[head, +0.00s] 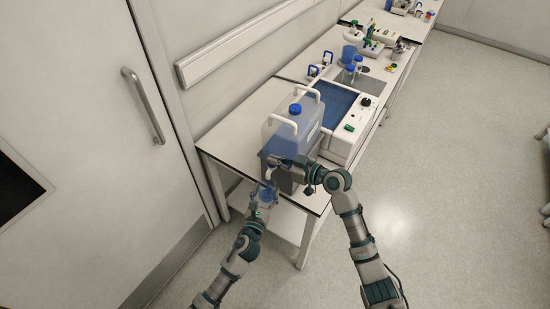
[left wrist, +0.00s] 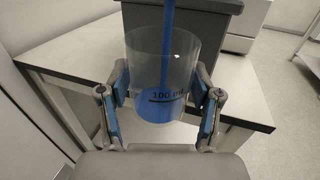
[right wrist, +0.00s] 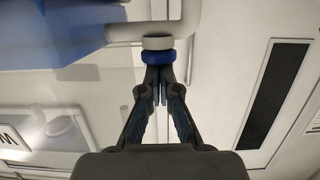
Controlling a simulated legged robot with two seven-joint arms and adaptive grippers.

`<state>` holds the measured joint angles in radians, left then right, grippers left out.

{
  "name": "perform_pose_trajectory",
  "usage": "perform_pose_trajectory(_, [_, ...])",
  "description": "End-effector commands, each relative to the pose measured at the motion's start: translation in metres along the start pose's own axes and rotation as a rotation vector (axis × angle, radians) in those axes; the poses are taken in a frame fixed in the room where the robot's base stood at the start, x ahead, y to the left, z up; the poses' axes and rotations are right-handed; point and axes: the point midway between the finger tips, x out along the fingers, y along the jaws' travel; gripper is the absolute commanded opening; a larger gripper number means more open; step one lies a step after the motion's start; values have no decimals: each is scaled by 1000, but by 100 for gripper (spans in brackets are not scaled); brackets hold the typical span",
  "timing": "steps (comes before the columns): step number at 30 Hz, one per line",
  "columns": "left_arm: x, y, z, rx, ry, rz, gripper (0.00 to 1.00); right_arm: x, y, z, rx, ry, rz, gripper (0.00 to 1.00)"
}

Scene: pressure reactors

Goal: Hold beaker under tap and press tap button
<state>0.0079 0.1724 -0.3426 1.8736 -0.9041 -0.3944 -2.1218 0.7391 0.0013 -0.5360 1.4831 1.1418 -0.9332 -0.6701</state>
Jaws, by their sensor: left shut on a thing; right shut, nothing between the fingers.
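The clear beaker (left wrist: 160,62), marked 100 ml, is between the fingers of my left gripper (left wrist: 160,105), which is shut on it. A blue stream runs down into the beaker, and blue liquid covers its bottom. In the head view the beaker (head: 268,193) is below the tap (head: 270,172), off the table's front edge. My right gripper (head: 280,161) is shut and empty at the tap. In the right wrist view its closed fingertips (right wrist: 158,70) meet the blue button (right wrist: 157,58) on the white tap (right wrist: 157,42); exact contact is hard to tell.
A large container (head: 283,143) with a blue cap stands on the near end of the white table (head: 225,148). A white device with a blue top (head: 342,104) stands behind it. A door (head: 95,130) is at the left.

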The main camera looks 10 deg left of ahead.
Motion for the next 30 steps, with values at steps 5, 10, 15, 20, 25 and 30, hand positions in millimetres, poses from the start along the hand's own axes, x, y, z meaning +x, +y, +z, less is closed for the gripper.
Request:
perform_pose_trajectory(5, [1, 0, -2, 0, 1, 0, 15, 1, 2, 17, 12, -31, -2, 0])
perform_pose_trajectory(10, [2, 2, -3, -2, 2, 0, 15, 3, 2, 19, 11, -37, -1, 0])
perform_pose_trajectory(15, [2, 2, -3, -2, 2, 0, 15, 4, 2, 20, 11, -39, -1, 0])
perform_pose_trajectory(20, [2, 2, -3, -2, 2, 0, 15, 4, 2, 20, 11, -39, -2, 0])
perform_pose_trajectory(25, [2, 2, -3, -2, 2, 0, 15, 4, 1, 20, 11, -39, -2, 0])
perform_pose_trajectory(30, [2, 2, -3, -2, 2, 0, 15, 4, 1, 20, 11, -39, -3, 0])
